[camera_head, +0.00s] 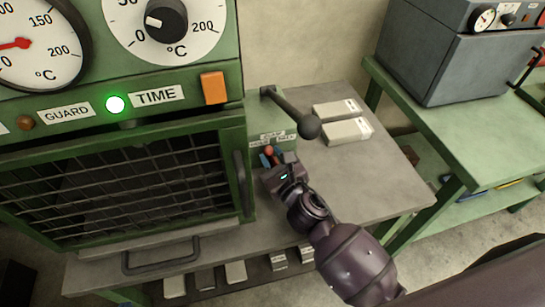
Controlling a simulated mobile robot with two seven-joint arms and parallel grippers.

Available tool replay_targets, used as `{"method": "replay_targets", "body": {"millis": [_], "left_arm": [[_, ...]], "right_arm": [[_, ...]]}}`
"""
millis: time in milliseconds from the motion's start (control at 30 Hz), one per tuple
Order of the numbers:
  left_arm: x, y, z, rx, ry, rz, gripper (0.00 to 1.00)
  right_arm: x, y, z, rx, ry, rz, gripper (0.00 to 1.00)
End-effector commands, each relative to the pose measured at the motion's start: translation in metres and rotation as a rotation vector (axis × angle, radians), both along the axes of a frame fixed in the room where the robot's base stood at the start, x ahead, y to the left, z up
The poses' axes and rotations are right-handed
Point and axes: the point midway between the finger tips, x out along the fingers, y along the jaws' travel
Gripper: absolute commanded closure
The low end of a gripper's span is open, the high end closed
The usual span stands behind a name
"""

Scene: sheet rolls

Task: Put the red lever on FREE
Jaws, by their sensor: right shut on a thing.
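The red lever (269,150) shows as a small red knob beside the green machine, just below a small white label plate (272,138). The plate's lettering is too small to read surely, so I cannot tell which marking the lever points at. My right gripper (272,157) reaches in from the lower right. Its blue-tipped fingers are shut around the red lever and hide its lower part. My left gripper is not in view.
A black-knobbed handle (309,126) sticks out just above my right gripper. Pale blocks (347,131) lie on the grey tabletop (372,180). The green machine (120,130) with a barred front stands at left. A grey box (450,60) sits on a green bench at right.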

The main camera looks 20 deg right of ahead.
Motion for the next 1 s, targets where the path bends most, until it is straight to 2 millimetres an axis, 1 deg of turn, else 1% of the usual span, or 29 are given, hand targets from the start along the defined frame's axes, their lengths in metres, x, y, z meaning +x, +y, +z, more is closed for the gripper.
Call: {"method": "replay_targets", "body": {"millis": [267, 600, 833, 1000], "left_arm": [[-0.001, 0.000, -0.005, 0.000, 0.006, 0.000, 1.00], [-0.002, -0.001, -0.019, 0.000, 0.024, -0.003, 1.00], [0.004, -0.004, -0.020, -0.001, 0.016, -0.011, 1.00], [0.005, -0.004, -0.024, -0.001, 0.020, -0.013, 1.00]], "right_arm": [[-0.001, -0.004, -0.002, 0.087, 0.002, 0.000, 1.00], [-0.001, -0.016, -0.004, 0.335, 0.003, -0.002, 1.00], [-0.001, -0.023, -0.005, 0.487, 0.003, -0.001, 1.00], [-0.001, -0.026, -0.005, 0.564, 0.002, -0.001, 1.00]]}}
